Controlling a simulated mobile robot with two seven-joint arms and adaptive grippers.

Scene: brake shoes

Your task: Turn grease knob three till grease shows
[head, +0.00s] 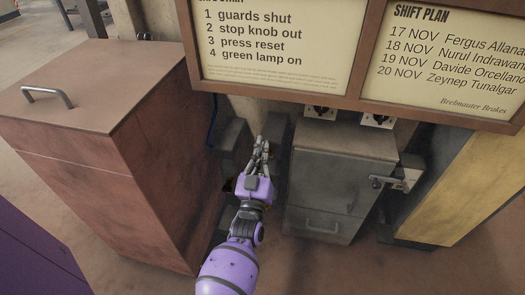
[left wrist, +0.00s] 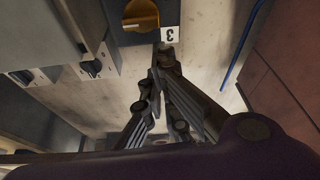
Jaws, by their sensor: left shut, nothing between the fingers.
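An orange-yellow knob (left wrist: 141,14) shows at the top of the left wrist view, in a dark mount and partly cut off by the frame. A white tag marked 3 (left wrist: 170,34) is beside it. My left gripper (left wrist: 163,48) is shut and empty, its fingertips just below the tag and knob in that view. Whether the fingertips touch anything there I cannot tell. In the head view my left gripper (head: 262,143) reaches into the gap between two cabinets, and the knob cannot be made out. No grease can be made out. My right gripper is not in view.
A reddish-brown cabinet (head: 110,120) stands left of my arm. Framed notice boards (head: 275,50) hang above the gap. A blue cable (left wrist: 240,45) runs along the wall.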

